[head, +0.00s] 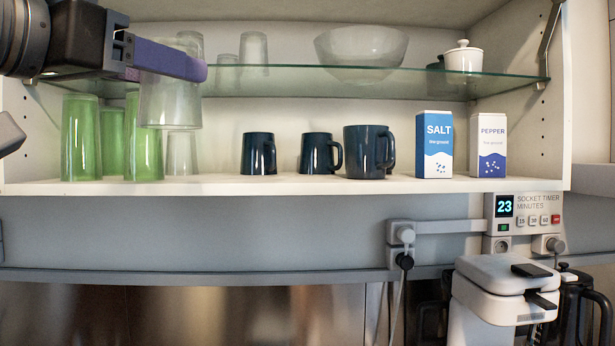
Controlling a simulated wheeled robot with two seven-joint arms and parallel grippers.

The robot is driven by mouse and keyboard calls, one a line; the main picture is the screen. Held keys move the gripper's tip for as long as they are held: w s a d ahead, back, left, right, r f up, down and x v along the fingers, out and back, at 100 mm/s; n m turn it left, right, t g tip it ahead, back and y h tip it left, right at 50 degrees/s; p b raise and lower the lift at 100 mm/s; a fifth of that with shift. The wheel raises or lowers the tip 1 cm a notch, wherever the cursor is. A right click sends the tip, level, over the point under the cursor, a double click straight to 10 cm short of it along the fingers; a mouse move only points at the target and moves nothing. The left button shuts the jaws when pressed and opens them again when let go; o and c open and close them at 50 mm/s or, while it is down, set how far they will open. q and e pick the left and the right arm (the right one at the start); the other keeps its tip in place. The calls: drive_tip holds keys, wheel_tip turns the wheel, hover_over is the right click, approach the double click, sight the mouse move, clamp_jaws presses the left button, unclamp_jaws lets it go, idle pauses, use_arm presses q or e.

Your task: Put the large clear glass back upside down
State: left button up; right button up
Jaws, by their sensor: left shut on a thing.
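My left gripper (172,64) comes in from the upper left, with its purple fingers shut on a large clear glass (170,108). The glass is held about upright in line, in front of the cabinet at the height of the glass shelf (380,82). The finger covers its upper part, and I cannot tell for sure which end is the rim. Other clear glasses (254,50) stand on the glass shelf behind, and another clear glass (184,145) shows behind the held one on the lower shelf. My right gripper is not in view.
Green glasses (81,140) stand at the left of the lower shelf (330,184). Dark mugs (368,150), a salt box (434,145) and a pepper box (488,147) stand further right. A glass bowl (360,48) and a white lidded pot (463,58) are on the glass shelf.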

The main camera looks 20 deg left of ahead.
use_arm(q)
drive_tip(key=w+a+f+p, duration=0.1)
drive_tip(key=w+a, duration=0.3)
drive_tip(key=w, duration=0.4)
drive_tip(key=w+a+f+p, duration=0.2)
drive_tip(key=w+a+p, duration=0.2)
drive_tip(key=w, duration=0.4)
drive_tip(key=shift+w+a, duration=0.4)
drive_tip(key=shift+a, duration=0.4)
